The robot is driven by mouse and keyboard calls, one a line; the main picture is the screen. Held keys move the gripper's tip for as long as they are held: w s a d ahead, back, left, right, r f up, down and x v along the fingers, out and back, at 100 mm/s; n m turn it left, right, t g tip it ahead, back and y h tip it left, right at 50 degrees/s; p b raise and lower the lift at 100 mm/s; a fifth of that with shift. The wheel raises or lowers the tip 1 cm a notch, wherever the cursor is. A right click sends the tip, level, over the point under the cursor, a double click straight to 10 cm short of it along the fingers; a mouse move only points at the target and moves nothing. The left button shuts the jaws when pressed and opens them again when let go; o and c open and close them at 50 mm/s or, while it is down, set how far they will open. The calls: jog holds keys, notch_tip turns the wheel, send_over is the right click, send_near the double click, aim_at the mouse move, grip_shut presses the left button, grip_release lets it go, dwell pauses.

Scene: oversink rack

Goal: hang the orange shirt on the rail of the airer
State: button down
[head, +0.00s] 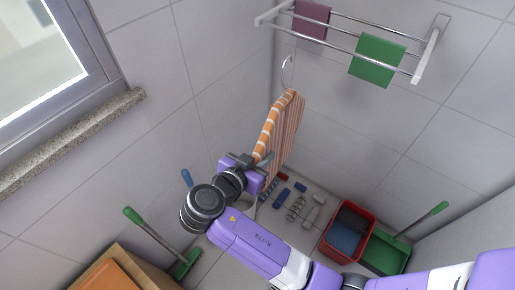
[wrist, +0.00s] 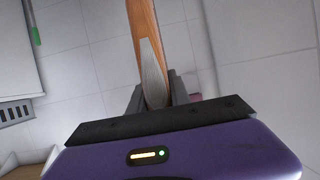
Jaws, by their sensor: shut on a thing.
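The orange shirt (head: 273,125), striped with white, hangs from a hanger whose metal hook (head: 287,70) points up. My gripper (head: 243,160) is shut on the shirt's near edge. In the wrist view the shirt (wrist: 143,22) runs upward, with a grey striped part (wrist: 152,78) between the fingers (wrist: 155,98). The airer (head: 432,50) is fixed to the wall at the upper right and has several metal rails. In the head view the hook shows below the left part of its front rail (head: 320,44), with a visible gap.
A maroon cloth (head: 311,20) and a green cloth (head: 377,60) hang on the airer. The left of the front rail is bare. A window sill (head: 75,130) juts out at left. A red crate (head: 348,232), a green dustpan (head: 385,256) and small items lie on the floor.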

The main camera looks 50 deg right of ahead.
aim_at(292, 125)
jog(key=shift+r+m+g, duration=0.4)
jog(key=shift+r+g, duration=0.1)
jog(key=shift+r, duration=0.2)
jog(key=shift+d, duration=0.15)
jog(key=shift+w+d+p, duration=0.2)
jog(key=shift+w+d, duration=0.15)
jog(key=shift+d, duration=2.2)
jog(key=shift+w+d+p, duration=0.15)
jog(key=shift+w+d, duration=0.15)
jog(key=shift+d, duration=2.2)
jog(key=shift+w+d+p, duration=0.2)
jog(key=shift+w+d, duration=0.15)
jog(key=shift+d, duration=2.2)
jog(key=shift+d+f, duration=0.15)
jog(key=shift+d, duration=0.1)
jog(key=shift+f+b, duration=1.3)
